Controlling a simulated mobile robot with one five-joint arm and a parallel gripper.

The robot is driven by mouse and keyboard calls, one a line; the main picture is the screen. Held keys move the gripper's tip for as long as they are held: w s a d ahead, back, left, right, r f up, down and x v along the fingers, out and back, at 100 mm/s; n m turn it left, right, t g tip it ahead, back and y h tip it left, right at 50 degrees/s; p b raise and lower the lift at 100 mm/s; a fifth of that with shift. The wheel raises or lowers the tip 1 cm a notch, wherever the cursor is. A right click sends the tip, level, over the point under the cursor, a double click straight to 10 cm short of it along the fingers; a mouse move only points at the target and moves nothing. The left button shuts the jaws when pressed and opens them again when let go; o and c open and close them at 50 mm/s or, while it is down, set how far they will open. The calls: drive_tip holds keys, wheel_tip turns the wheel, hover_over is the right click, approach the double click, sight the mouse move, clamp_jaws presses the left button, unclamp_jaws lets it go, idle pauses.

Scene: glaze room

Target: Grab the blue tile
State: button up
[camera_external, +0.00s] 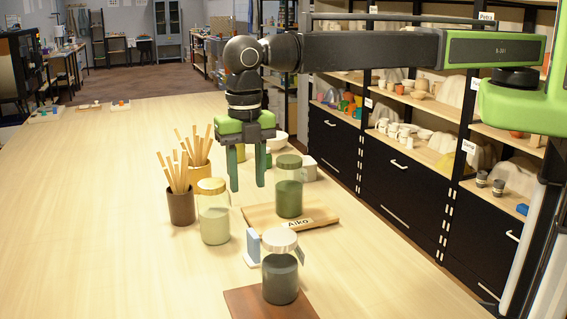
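A small blue tile (253,246) stands upright on the light wood table, with a white piece at its foot. It is just left of and behind the dark-filled jar with a pale lid. My gripper (247,178) points down, its two green fingers apart with nothing seen between them. It hangs above the table, higher in the picture than the blue tile and apart from it.
The dark jar (280,278) stands on a brown board (246,303). A pale-filled jar (213,218) and a green jar (289,192) stand close by, the green one on a wooden tray (316,217) labelled Aiko. Cups of sticks (181,207) stand left.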

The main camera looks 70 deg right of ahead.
sight(253, 246)
wheel_tip(253, 246, down, 12)
drive_tip(key=b, duration=1.1)
drive_tip(key=shift+f+b, duration=0.1)
drive_tip(key=shift+b, duration=0.2)
drive_tip(key=f+b, duration=0.5)
drive_tip(key=shift+s+d+f, duration=0.15)
drive_tip(key=shift+s+d, duration=0.05)
drive_tip(key=shift+d, duration=0.15)
drive_tip(key=shift+r, duration=0.2)
clamp_jaws()
